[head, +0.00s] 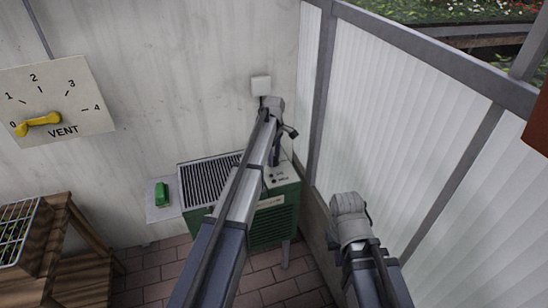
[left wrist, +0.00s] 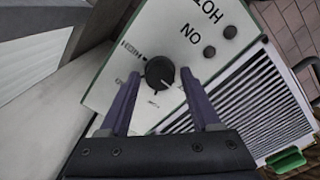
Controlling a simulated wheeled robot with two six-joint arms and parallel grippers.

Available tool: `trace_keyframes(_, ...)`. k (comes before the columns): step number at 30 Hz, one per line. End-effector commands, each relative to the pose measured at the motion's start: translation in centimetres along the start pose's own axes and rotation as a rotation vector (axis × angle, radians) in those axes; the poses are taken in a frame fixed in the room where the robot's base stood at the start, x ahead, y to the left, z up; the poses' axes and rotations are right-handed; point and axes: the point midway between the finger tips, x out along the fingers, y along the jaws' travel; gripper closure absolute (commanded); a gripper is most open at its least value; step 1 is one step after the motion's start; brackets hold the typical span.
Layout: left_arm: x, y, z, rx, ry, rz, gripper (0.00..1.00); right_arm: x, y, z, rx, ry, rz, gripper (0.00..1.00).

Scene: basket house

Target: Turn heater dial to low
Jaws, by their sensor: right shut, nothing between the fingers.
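My left arm hides the dial in the head view. My right gripper (head: 351,222) is shut and empty, right of the heater.
A vent dial plate (head: 85,85) with a yellow handle hangs on the left wall. A green object (head: 162,194) lies on a pale ledge left of the heater. A wooden bench (head: 75,255) stands at lower left. Ribbed panels (head: 400,120) close the right side.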

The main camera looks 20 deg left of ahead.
Motion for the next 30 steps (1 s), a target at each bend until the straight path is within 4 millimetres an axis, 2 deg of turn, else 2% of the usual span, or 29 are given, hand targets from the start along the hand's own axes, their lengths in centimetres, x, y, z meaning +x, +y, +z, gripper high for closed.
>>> trace_keyframes(2,0.00,0.00,0.00,0.000,0.000,0.000,0.46,0.00,0.00,0.00,0.000,0.000,0.000,1.00)
trace_keyframes(16,0.01,0.00,0.00,0.000,0.000,0.000,0.99,0.01,0.00,0.00,0.000,0.000,0.000,1.00)
trace_keyframes(25,0.01,-0.01,0.00,0.012,0.000,0.000,1.00,0.01,0.00,0.00,0.000,0.000,0.000,1.00)
trace_keyframes(30,0.01,-0.01,0.00,0.073,0.000,0.000,1.00,0.01,0.00,0.00,0.000,0.000,0.000,1.00)
